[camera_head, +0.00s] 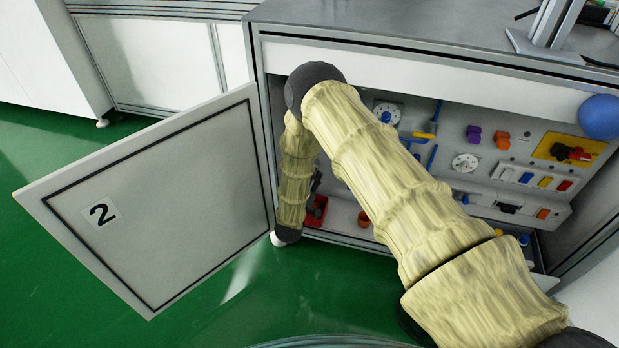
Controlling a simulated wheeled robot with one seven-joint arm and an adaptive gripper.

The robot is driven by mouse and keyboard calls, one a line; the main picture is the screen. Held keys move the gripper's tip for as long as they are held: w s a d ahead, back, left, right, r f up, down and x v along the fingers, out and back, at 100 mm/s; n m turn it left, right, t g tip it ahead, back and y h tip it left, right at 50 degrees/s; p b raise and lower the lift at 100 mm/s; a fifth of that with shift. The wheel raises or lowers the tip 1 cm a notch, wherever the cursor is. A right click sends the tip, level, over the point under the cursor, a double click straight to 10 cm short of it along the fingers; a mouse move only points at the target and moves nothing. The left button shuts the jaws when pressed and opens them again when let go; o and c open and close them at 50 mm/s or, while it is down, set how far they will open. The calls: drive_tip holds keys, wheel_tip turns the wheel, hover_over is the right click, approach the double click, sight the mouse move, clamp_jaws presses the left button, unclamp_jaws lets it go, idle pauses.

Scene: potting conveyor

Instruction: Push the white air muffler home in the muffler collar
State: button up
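I cannot pick out the white air muffler or the muffler collar in the head view; they may be hidden behind my arm or too small to tell. My arm, in a pale yellow sleeve, reaches across the picture and bends down at the left side of the open cabinet. A small dark part beside the lower sleeve looks like my gripper (316,182), in front of the cabinet's left interior. Its fingers are mostly hidden, and I cannot see whether it holds anything.
The cabinet door marked 2 (170,200) stands open at left. The back panel (450,140) carries dials, coloured blocks and a yellow plate with a red-and-black switch (570,152). A red bin (317,208) sits low at left. A blue ball (601,117) is at right. Green floor lies in front.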

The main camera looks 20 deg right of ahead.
drive_tip(key=v, duration=1.2)
drive_tip(key=s+d+f+g+y, duration=0.2)
drive_tip(key=s+f+g+y, duration=0.25)
drive_tip(key=s, duration=0.45)
drive_tip(key=s+d+f+g+y, duration=0.25)
drive_tip(key=s+f, duration=0.35)
drive_tip(key=s, duration=0.3)
drive_tip(key=s+r+m+g+y, duration=0.25)
drive_tip(key=s+g, duration=0.55)
drive_tip(key=s, duration=1.6)
wheel_tip(320, 180, up, 33)
drive_tip(key=p, duration=3.4)
drive_tip(key=shift+w, duration=0.2)
drive_tip(key=shift+n+y, duration=0.25)
